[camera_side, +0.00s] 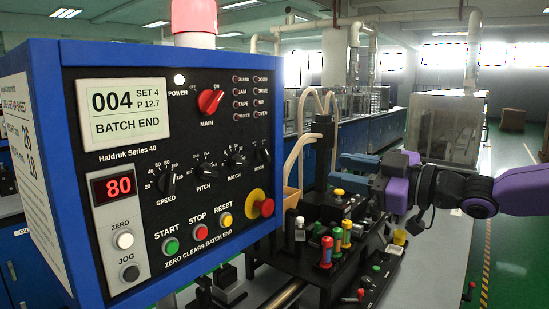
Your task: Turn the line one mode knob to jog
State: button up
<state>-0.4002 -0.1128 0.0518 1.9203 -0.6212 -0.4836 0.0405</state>
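A blue-framed control box (44,75) with a black panel fills the left. At the right of its row of small black knobs is a knob with a blurred label that seems to read MODE (263,157); its marks are too small to read. No line-one marking is legible. My gripper (347,168) is at the end of my purple and black arm, right of the box and apart from the panel, above the black machine. Its fingers are seen edge-on, so their opening is unclear.
The panel also has a red MAIN switch (210,101), SPEED knob (167,184), PITCH knob (207,171), BATCH knob (236,160) and a protruding red stop button (266,207). The screen (125,105) reads BATCH END. A black machine (330,215) with coloured posts stands below my gripper.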

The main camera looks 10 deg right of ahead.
aim_at(268, 156)
jog(key=x, duration=1.6)
jog(key=shift+w+a, duration=0.1)
grip_shut()
